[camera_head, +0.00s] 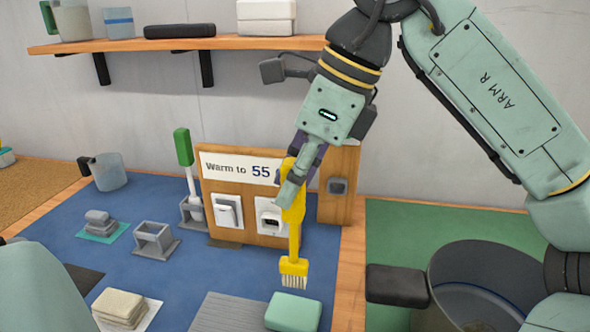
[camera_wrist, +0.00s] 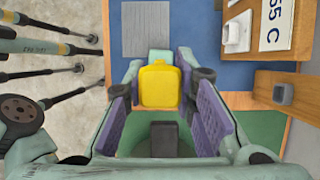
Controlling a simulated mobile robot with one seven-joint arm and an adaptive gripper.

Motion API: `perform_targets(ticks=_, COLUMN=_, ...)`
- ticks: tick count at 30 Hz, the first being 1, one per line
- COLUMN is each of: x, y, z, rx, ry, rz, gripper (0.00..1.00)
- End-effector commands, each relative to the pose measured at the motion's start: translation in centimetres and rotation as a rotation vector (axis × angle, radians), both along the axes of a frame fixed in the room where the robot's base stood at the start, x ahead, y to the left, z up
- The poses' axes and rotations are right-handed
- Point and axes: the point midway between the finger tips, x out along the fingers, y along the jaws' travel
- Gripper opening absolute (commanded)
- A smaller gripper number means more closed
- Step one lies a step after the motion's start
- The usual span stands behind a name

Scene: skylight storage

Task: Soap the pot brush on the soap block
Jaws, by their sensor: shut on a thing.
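My gripper (camera_head: 297,178) is shut on the yellow pot brush (camera_head: 294,212), which hangs upright with its pale bristles pointing down. In the wrist view the yellow end of the brush (camera_wrist: 160,85) sits between the purple finger pads of my gripper (camera_wrist: 162,95). The green soap block (camera_head: 293,312) lies at the front edge of the blue mat, just below the bristles in the picture. A gap shows between bristles and block. In the wrist view the block is mostly hidden behind the brush.
A wooden panel with a "Warm to 55" sign (camera_head: 238,168) and switches stands behind the brush. A grey ribbed mat (camera_head: 240,314) lies left of the soap. A green-handled brush (camera_head: 184,150) stands in a holder further left. A large dark bin (camera_head: 480,270) is at right.

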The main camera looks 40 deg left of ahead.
Motion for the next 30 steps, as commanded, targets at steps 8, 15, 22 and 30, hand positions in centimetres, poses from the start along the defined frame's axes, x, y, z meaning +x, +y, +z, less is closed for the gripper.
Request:
perform_targets(ticks=8, x=0.0, y=0.0, z=-1.9, rx=0.001, ry=0.001, rz=0.0, gripper=0.0)
perform_targets(ticks=15, x=0.0, y=0.0, z=-4.5, rx=0.001, ry=0.001, rz=0.0, gripper=0.0)
perform_targets(ticks=22, x=0.0, y=0.0, z=-5.9, rx=0.002, ry=-0.001, rz=0.001, gripper=0.0)
perform_targets(ticks=30, x=0.0, y=0.0, z=-5.9, rx=0.001, ry=0.0, rz=0.0, gripper=0.0)
